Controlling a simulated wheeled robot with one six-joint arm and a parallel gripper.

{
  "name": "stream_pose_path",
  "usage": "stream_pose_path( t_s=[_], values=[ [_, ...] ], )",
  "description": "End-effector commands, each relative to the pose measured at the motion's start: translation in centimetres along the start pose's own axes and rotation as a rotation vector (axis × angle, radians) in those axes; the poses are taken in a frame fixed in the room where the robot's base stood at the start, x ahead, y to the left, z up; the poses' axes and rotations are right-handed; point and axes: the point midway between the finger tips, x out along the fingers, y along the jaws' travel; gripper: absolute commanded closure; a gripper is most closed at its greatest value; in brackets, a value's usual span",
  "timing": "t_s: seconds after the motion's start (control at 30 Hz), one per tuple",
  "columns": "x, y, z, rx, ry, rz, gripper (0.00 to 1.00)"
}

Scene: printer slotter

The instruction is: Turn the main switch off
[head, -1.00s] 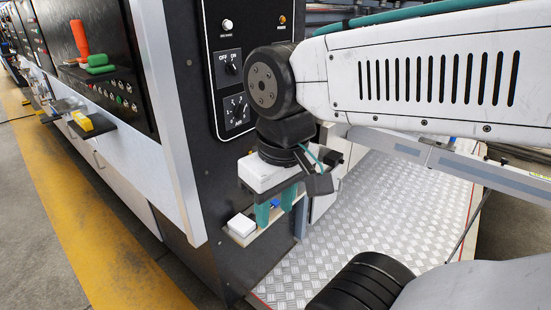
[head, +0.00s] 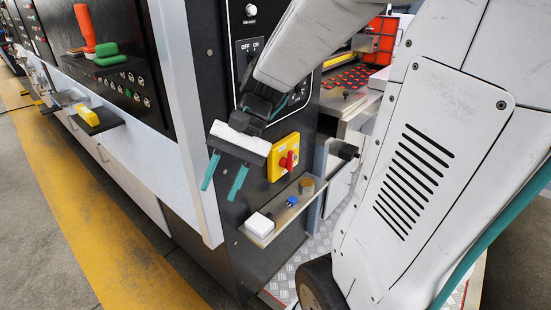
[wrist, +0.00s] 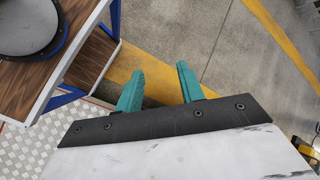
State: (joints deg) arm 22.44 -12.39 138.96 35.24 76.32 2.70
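The main switch (head: 288,161) is a red rotary knob on a yellow plate (head: 275,160), mounted on the machine's black side panel in the head view. I cannot read its setting for certain. My gripper (head: 221,189) is to the left of the switch, apart from it, with its two teal fingers pointing down. It is open and empty. The fingers also show spread in the wrist view (wrist: 160,70), with only floor beyond them. I cannot make out the red knob in the wrist view.
A small shelf (head: 283,222) below the switch carries a white block (head: 259,224) and a small blue piece (head: 292,200). An OFF/ON selector panel (head: 247,58) is above. A wooden-topped table (wrist: 55,80) with a round black object stands left in the wrist view.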

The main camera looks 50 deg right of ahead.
Motion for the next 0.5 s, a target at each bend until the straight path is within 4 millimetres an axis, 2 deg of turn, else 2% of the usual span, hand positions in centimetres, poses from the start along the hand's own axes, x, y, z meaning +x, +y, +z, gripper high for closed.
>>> stream_pose_path(
  t_s=[0.03, 0.17, 0.27, 0.37, 0.47, 0.5],
  values=[
    [-0.2, -0.1, -2.2, 0.101, -0.038, -0.087, 0.62],
    [-1.3, -0.4, -7.8, 0.332, -0.112, -0.329, 0.62],
    [-2.6, 0.6, -12.7, 0.503, -0.155, -0.526, 0.62],
    [-4.0, 2.8, -17.9, 0.669, -0.185, -0.732, 0.62],
    [-5.5, 6.4, -23.2, 0.831, -0.201, -0.946, 0.62],
    [-6.0, 8.2, -25.2, 0.893, -0.204, -1.034, 0.62]
  ],
)
